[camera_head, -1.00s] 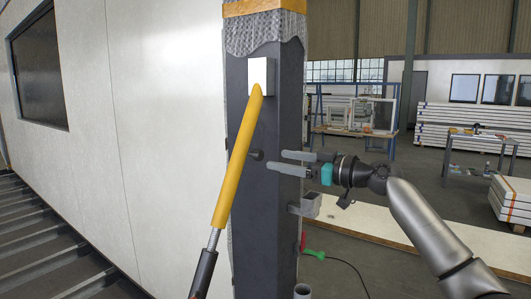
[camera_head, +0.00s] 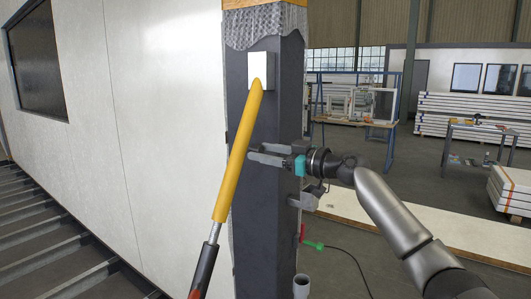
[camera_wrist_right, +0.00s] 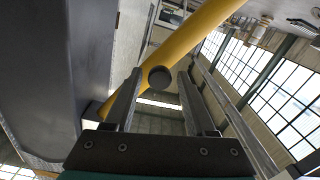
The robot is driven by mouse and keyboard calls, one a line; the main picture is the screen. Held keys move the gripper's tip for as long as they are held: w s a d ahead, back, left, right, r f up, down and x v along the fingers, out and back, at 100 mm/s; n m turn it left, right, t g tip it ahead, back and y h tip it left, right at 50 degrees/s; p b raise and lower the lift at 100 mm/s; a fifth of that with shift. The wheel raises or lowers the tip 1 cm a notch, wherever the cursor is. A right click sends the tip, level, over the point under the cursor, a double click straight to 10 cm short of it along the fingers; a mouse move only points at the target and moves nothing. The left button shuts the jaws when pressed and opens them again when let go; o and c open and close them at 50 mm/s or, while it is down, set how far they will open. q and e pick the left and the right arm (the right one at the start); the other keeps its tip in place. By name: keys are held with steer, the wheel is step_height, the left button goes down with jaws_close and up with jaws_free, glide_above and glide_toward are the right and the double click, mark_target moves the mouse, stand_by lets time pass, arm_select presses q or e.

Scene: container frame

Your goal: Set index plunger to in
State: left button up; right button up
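The index plunger shows as a dark round knob (camera_wrist_right: 159,77) in the right wrist view, between the two fingertips and not visibly gripped. In the right wrist view my right gripper (camera_wrist_right: 158,74) is open, with a gap between each finger and the knob. Whether the plunger is in or out cannot be told. My left gripper is not in view.
A yellow tube (camera_head: 236,160) slants in front of the dark post (camera_head: 265,215), its top at a white plate (camera_head: 262,66). A small grey bracket (camera_head: 306,200) juts from the post below my right gripper. A white wall panel (camera_head: 165,140) stands left.

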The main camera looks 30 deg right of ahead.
jaws_close()
stand_by(1.1)
